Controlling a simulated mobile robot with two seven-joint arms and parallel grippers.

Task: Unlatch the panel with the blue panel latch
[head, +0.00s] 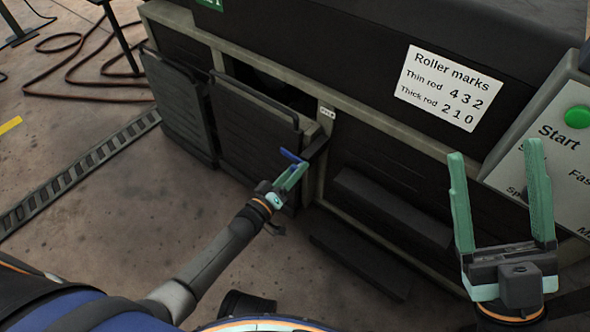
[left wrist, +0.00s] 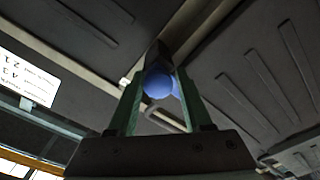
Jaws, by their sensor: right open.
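The blue panel latch (head: 291,155) shows as a short blue bar at the right edge of a dark panel (head: 255,145) on the machine's front. My left gripper (head: 292,176) is at the latch, its green fingers reaching up to it. In the left wrist view the latch's round blue end (left wrist: 158,86) sits between the fingertips of my left gripper (left wrist: 160,78). I cannot tell whether the fingers press on it. My right gripper (head: 500,185) is open and empty, in front of the control box at the right.
A second dark panel (head: 180,105) is left of the latched one. A dark gap (head: 272,88) shows above the panel. Dark steps (head: 390,205) jut out at the right. The control box (head: 560,150) has a green Start button. A slotted floor rail (head: 80,172) and hose (head: 75,60) lie left.

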